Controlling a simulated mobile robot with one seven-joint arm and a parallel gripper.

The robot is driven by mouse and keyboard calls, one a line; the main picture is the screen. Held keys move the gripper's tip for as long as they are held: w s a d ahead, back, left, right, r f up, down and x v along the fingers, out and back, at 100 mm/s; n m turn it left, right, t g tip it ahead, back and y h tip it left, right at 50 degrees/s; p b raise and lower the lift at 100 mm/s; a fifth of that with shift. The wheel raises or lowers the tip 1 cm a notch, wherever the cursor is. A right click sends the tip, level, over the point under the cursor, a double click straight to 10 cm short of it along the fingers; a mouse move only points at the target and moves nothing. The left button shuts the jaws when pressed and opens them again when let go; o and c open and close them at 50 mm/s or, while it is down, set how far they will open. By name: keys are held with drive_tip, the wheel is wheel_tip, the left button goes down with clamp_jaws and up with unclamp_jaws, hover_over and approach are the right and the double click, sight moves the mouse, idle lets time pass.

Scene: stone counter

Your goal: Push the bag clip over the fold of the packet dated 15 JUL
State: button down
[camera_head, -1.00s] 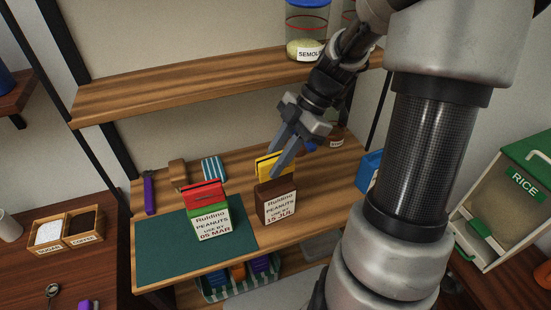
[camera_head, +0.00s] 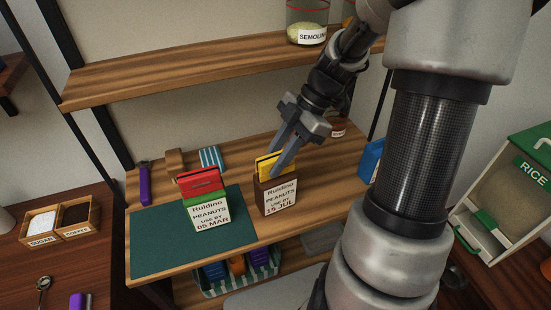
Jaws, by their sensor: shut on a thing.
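The brown packet dated 15 JUL (camera_head: 279,197) stands upright on the wooden counter, its white label facing me. A yellow bag clip (camera_head: 266,160) is at its top edge. My gripper (camera_head: 273,167) points down and is shut on the yellow clip. The fingers partly cover the clip and the packet's top, so I cannot tell how far the clip sits over the fold. A green packet dated 05 MAR (camera_head: 209,211) stands to the left, with a red clip-like piece (camera_head: 199,182) across its top.
A dark green mat (camera_head: 160,240) lies under the 05 MAR packet. Behind are a purple object (camera_head: 145,185), a brown block (camera_head: 175,163) and a blue striped item (camera_head: 212,158). A striped bin (camera_head: 215,287) sits below. An upper shelf (camera_head: 190,72) overhangs the back.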

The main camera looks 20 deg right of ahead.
drive_tip(key=c, duration=1.5)
unclamp_jaws()
drive_tip(key=shift+o, duration=0.2)
drive_tip(key=shift+r, duration=0.1)
drive_tip(key=s+p+v, duration=0.1)
drive_tip(key=v, duration=1.6)
drive_tip(key=shift+w, duration=0.55)
drive_tip(key=shift+r, duration=0.15)
